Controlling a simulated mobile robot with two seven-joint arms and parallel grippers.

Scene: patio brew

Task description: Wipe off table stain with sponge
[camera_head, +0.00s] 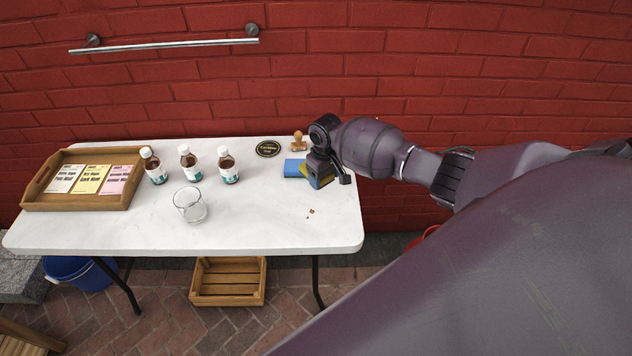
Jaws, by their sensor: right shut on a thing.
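The white table (250,228) carries a small brown stain (311,211) near its right end, towards the front. My right gripper (319,176) reaches in from the right over the table's back right part. It is shut on the sponge (305,172), of which a yellow edge shows beside the dark fingers; the gripper hides much of it. The sponge is behind the stain and apart from it. I cannot tell whether it touches the table. My left gripper is not in view.
A blue flat item (293,168) lies left of the gripper, with a wooden stamp (299,141) and a black round sign (268,149) behind. A glass (189,205), three bottles (228,168) and a wooden tray (60,206) stand further left. Around the stain is clear.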

